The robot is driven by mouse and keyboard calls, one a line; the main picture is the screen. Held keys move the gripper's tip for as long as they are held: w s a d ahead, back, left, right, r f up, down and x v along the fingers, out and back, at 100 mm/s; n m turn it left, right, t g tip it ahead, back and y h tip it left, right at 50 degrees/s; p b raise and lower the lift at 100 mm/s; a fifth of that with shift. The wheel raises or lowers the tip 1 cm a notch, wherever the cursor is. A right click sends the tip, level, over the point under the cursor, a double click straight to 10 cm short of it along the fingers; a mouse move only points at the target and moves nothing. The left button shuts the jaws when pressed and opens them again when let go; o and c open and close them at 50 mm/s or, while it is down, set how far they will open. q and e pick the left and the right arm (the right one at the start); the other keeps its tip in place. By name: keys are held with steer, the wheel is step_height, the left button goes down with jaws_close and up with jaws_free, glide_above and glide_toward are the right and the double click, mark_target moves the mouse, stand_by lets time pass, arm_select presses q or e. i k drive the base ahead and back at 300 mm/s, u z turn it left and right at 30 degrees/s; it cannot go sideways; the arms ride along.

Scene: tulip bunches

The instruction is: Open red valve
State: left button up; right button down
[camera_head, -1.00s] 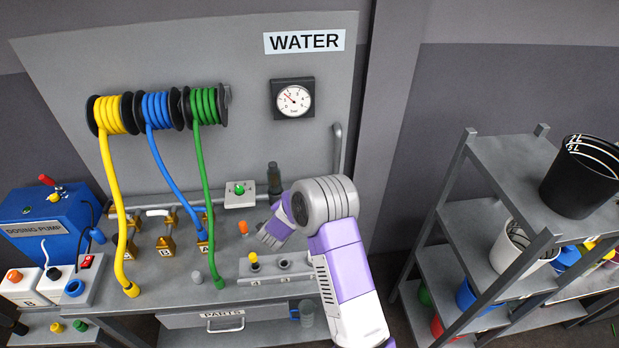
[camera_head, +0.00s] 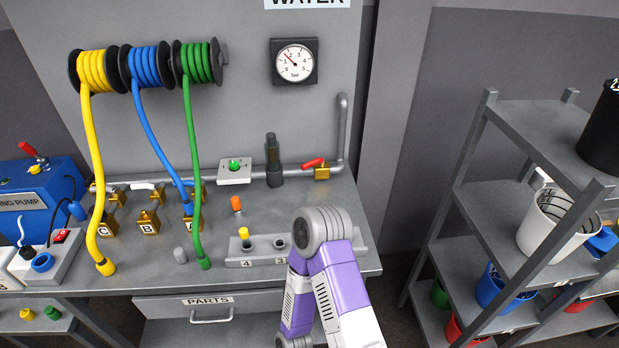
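The red valve has a red lever (camera_head: 313,163) on a brass body (camera_head: 322,173). It sits on the grey pipe at the back right of the bench, below the vertical pipe bend. The lever points left and slightly down, roughly along the pipe. My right arm (camera_head: 323,230) is folded in front of the bench, its forearm hanging down past the front edge. My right gripper is below the picture, so its fingers are hidden. My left gripper is not in view.
A pressure gauge (camera_head: 294,61) hangs on the panel. A dark cylinder (camera_head: 273,160) stands left of the valve. Hoses (camera_head: 191,160) hang to the left. A grey socket block (camera_head: 262,255) lies at the bench front. A shelf rack (camera_head: 520,190) stands right.

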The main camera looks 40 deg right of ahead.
mark_target(315, 161)
steer(key=u, duration=1.45)
steer(key=k, duration=0.95)
steer(key=z, duration=1.45)
